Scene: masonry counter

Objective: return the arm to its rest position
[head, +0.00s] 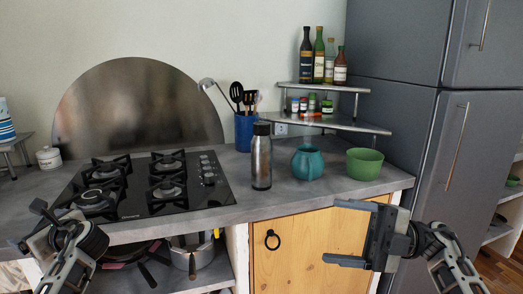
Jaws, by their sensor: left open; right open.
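My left gripper (40,226) is at the lower left, in front of the counter edge near the gas hob. It is open and holds nothing that I can see. My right gripper (342,233) is at the lower right, in front of the wooden cabinet door and below the counter edge. Its two fingers are spread apart, pointing left, with nothing between them. Both arms come in from the bottom corners. Neither gripper appears to touch the counter, though the left one's gap to the edge is hard to judge.
The grey counter (240,207) carries a black gas hob (140,190), a steel bottle (261,158), a teal pot (307,162), a green bowl (364,164) and a blue utensil holder (244,132). A corner shelf (350,125) holds bottles and jars. A grey fridge (425,130) stands right.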

